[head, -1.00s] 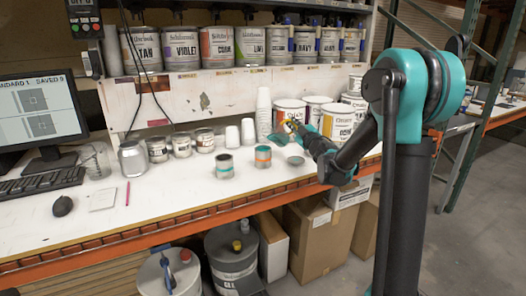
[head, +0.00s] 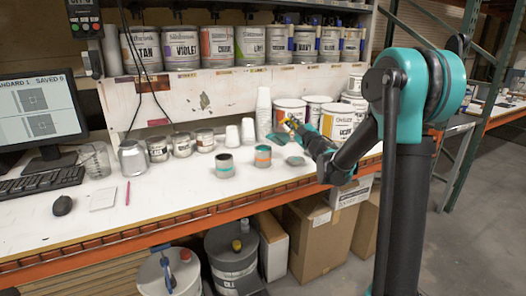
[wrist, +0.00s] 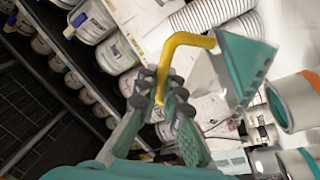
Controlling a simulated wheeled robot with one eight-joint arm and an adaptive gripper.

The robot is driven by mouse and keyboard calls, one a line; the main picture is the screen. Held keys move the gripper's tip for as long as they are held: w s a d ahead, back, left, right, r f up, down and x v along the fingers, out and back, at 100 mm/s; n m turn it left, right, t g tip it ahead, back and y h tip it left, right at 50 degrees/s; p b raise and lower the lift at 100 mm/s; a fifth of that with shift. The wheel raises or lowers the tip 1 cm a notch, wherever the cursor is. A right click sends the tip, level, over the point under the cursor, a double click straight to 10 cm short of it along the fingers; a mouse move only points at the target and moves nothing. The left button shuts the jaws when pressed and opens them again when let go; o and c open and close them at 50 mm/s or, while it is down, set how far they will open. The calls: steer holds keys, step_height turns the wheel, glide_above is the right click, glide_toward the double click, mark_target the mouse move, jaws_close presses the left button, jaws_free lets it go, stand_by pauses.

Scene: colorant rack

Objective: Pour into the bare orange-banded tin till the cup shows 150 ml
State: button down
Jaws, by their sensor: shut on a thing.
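My gripper (wrist: 160,95) is shut on the yellow handle (wrist: 184,42) of a clear measuring cup (wrist: 212,72). The cup is tilted, with teal liquid inside and dark marks on its side; the level cannot be read. In the head view my gripper (head: 302,131) is above the back right of the bench, and the cup is small, its teal (head: 278,138) above and behind the orange-banded tin. That tin (head: 263,157) stands upright on the bench; teal shows at its top. It is at the right of the wrist view (wrist: 296,104), apart from the cup.
A teal-banded tin (head: 225,167) stands left of the orange-banded one. Large paint tins (head: 290,110) and a stack of white cups (head: 264,112) stand behind. The bench front, right of the mouse (head: 62,206), is largely clear.

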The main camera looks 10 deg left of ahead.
steer(key=shift+s+a+r+n, duration=0.15)
steer(key=shift+r+n, duration=0.15)
steer(key=shift+n, duration=0.1)
steer(key=shift+s+a+r+n, duration=0.1)
steer(key=shift+a+r+n, duration=0.05)
steer(key=shift+r+n, duration=0.2)
stand_by(1.2)
steer(key=shift+s+a+f+n+y+p, duration=0.1)
steer(key=shift+s+a+n+y+p, duration=0.25)
steer(key=shift+n+p, duration=0.25)
stand_by(1.3)
steer(key=shift+w+d, duration=0.1)
steer(key=shift+w, duration=0.05)
steer(key=m, duration=0.1)
steer(key=w+d+f+m, duration=0.1)
steer(key=m, duration=0.1)
steer(key=shift+d+f, duration=0.1)
steer(key=shift+f, duration=0.15)
steer(key=shift+w+m, duration=0.1)
steer(key=shift+m, duration=0.15)
